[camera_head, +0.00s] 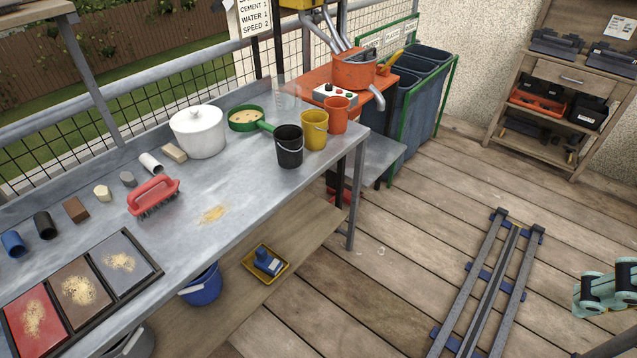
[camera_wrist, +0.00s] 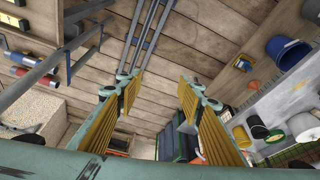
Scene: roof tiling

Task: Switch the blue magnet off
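The blue magnet (camera_head: 268,262) appears to be the small blue block in a shallow yellow tray (camera_head: 250,272) on the wooden lower shelf under the metal table. Its switch is too small to make out. In the wrist view a small yellowish tray (camera_wrist: 242,65) shows near the blue bucket, with its contents unclear. My gripper (camera_wrist: 152,98) is open and empty in the wrist view, its two yellow ribbed fingers wide apart, well away from the tray. In the head view only a teal part of my arm shows at the right edge.
The metal table (camera_head: 235,190) carries a white pot (camera_head: 198,131), a red brush (camera_head: 153,196), cups and sample pieces. A blue bucket (camera_head: 201,285) stands beside the tray. Blue-clamped rails (camera_head: 492,285) lie on the deck. The deck between table and rails is clear.

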